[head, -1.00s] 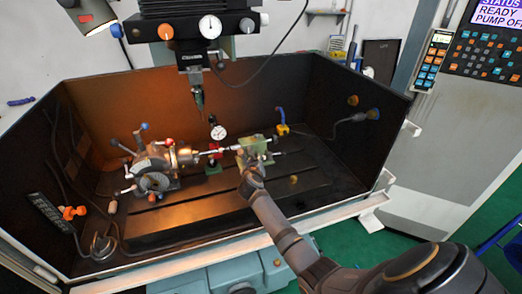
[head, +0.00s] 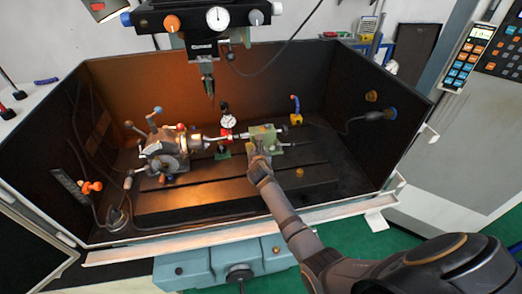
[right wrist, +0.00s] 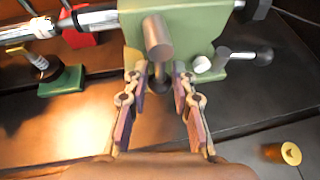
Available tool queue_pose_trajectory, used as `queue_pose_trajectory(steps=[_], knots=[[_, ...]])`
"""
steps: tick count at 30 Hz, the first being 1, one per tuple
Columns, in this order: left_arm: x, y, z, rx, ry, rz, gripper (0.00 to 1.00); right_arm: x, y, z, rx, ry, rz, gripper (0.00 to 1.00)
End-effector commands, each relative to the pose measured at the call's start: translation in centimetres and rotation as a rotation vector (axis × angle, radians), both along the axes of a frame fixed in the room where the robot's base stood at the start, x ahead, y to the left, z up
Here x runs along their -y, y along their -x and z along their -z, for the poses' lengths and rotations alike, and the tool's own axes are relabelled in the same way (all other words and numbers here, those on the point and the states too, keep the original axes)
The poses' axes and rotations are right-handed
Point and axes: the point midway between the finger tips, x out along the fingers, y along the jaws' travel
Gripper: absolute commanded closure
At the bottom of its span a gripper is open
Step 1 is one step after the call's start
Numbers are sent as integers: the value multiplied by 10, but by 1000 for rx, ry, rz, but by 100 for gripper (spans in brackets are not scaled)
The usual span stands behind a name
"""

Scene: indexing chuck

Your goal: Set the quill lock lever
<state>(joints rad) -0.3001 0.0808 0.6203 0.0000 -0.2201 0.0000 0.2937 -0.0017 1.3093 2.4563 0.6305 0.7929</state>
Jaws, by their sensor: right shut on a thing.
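The green tailstock (head: 265,134) stands on the machine table, right of the indexing head. It fills the top middle of the right wrist view (right wrist: 195,28). A short lever with a dark ball end (right wrist: 159,82) points down its near face, below a round grey stub (right wrist: 157,36). My right gripper (right wrist: 158,76) has its two fingers on either side of this lever and is shut on it; the exact contact is hard to see. A second lever with a black ball (right wrist: 263,56) sticks out to the right. In the head view my right gripper (head: 259,158) is in front of the tailstock. My left gripper is not in view.
The indexing head (head: 165,150) with chuck stands at left. A dial gauge (head: 228,121) stands behind the work bar. The spindle (head: 208,80) hangs above. A brass piece (right wrist: 290,153) lies right of my gripper. Dark enclosure walls surround the table.

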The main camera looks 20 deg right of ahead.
Motion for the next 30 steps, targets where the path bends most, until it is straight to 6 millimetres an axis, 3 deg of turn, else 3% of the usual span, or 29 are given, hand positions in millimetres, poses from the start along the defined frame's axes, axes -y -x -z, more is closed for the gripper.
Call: queue_pose_trajectory(steps=[1, 8, 9, 13, 23, 30], knots=[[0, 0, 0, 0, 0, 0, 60, -1, 3, 8, -14, -6, 2, 100], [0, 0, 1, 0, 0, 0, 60, -1, 4, 8, -15, -5, 1, 100], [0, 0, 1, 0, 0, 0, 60, -1, 4, 8, -15, -5, 1, 71], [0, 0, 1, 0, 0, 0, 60, -1, 3, 7, -13, -4, 1, 53], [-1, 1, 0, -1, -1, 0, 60, -1, 3, 2, -5, -1, -1, 52], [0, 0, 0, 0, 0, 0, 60, -16, 33, -13, -5, -4, -1, 52]])
